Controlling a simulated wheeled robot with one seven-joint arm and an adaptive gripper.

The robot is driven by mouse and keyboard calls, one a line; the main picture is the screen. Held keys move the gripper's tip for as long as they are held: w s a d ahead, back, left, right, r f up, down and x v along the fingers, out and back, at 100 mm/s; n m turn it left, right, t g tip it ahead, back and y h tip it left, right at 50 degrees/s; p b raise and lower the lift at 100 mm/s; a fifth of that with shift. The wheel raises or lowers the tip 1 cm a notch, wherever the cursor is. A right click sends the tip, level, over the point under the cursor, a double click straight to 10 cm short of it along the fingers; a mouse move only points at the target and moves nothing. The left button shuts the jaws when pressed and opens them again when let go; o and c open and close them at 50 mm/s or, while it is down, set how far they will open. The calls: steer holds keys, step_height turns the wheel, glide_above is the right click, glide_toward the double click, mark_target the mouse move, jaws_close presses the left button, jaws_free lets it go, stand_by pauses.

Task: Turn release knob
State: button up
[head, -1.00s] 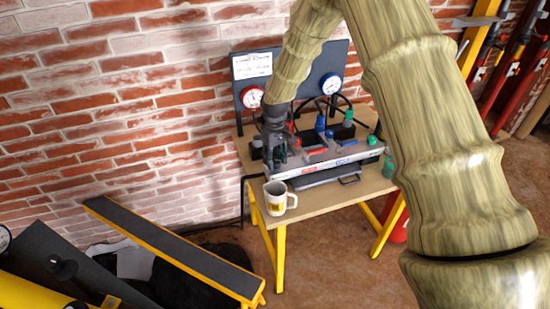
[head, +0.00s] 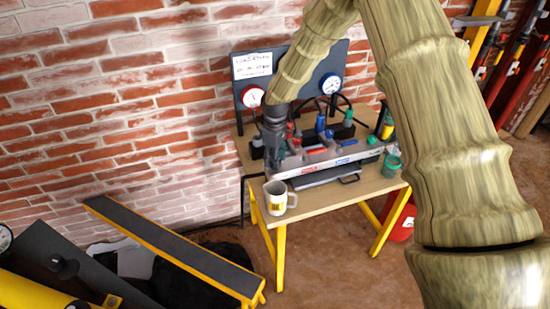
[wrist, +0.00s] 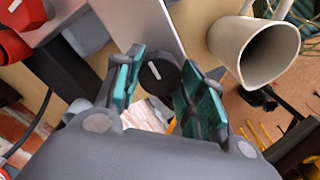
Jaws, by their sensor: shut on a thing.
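The release knob (wrist: 157,74) is a dark round knob with a white line on its face. It sits between the teal finger pads of my gripper (wrist: 162,88) in the wrist view, by the end of a grey metal plate. My gripper also shows in the head view (head: 274,156), pointing down at the left end of the test rig (head: 330,162) on the workbench. It is shut on the knob. The knob is hidden by my gripper in the head view.
A white mug (head: 276,198) stands at the bench's front left corner, close to my gripper; it also shows in the wrist view (wrist: 250,50). A green cup (head: 391,166) stands at the right. A gauge panel (head: 300,75) rises behind. Bare bench top (head: 335,193) lies in front.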

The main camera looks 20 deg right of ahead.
steer(key=shift+d, duration=0.1)
steer(key=o, duration=1)
steer(key=shift+o, duration=0.2)
step_height(320, 180, up, 12)
stand_by(0.4)
